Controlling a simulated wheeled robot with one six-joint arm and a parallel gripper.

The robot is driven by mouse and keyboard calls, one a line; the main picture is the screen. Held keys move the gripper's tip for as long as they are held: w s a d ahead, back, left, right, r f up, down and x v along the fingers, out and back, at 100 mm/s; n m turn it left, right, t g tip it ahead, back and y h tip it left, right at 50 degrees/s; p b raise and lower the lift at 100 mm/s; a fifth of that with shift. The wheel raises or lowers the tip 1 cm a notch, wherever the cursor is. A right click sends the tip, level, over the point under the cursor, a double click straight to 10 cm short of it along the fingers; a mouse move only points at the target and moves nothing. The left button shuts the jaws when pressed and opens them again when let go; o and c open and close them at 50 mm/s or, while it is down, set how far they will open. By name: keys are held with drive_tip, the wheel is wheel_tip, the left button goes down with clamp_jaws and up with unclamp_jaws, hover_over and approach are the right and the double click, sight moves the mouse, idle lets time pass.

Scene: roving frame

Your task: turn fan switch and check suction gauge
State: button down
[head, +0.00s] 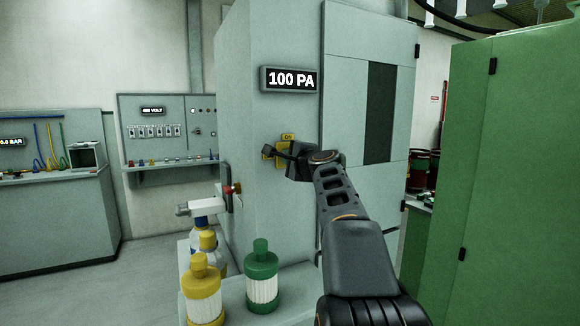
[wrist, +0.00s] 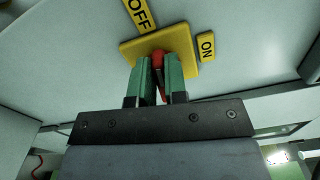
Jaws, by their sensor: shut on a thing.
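The fan switch has a yellow plate (wrist: 190,55) with a red handle (wrist: 157,63), seen in the wrist view. An OFF label (wrist: 139,14) is at the plate's upper left and an ON label (wrist: 206,47) at its right. My gripper (wrist: 158,72) is shut on the red handle, its green fingers on either side. The fingers hide part of the handle, so I cannot tell which label it points to. In the head view my gripper (head: 284,152) is at the switch on the grey cabinet. The suction gauge (head: 290,79) above it reads 100 PA.
Yellow-capped (head: 202,285) and green-capped (head: 261,275) bottles stand on a ledge below the switch. A valve with a red handle (head: 230,191) juts out at the cabinet's left. A green cabinet (head: 515,190) closes off the right. The floor at the left is clear.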

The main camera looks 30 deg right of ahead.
drive_tip(key=shift+f+n+b, duration=0.2)
drive_tip(key=shift+n+b, duration=0.45)
drive_tip(key=shift+n, duration=0.25)
drive_tip(key=c, duration=1.1)
unclamp_jaws()
drive_tip(key=shift+c, duration=0.2)
drive_tip(key=s+a+b, duration=0.2)
drive_tip(key=s, duration=1.1)
drive_tip(key=shift+s+b, duration=0.35)
drive_tip(key=shift+b, duration=0.05)
